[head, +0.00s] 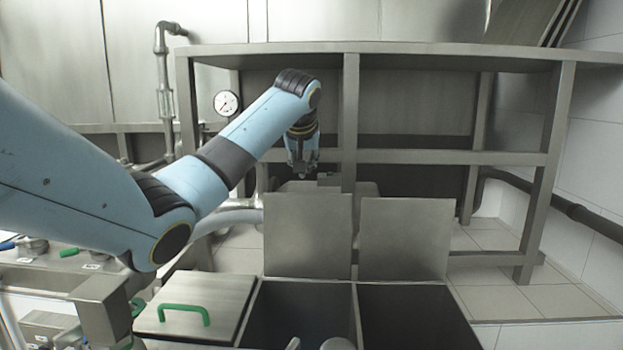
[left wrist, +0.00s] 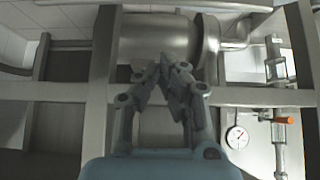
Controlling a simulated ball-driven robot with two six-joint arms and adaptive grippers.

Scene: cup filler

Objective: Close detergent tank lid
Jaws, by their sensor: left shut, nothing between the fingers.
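In the head view, two flat grey metal lids stand upright and open: a left lid (head: 307,236) and a right lid (head: 406,240). Below them are two open, dark compartments, the left one (head: 297,305) and the right one (head: 410,315). No label shows which is the detergent tank. A third lid with a green handle (head: 185,314) lies flat to their left. My left gripper (head: 303,172) is behind and above the left lid, apart from it. In the left wrist view its fingertips (left wrist: 165,77) meet, shut and empty. My right gripper is not seen.
A metal frame shelf (head: 350,120) with posts and crossbars stands behind the lids, close to my left gripper. A gauge (head: 227,103) and pipes (head: 163,90) are at its left. A metal cylinder (left wrist: 155,40) shows in the left wrist view. Tiled floor lies at the right.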

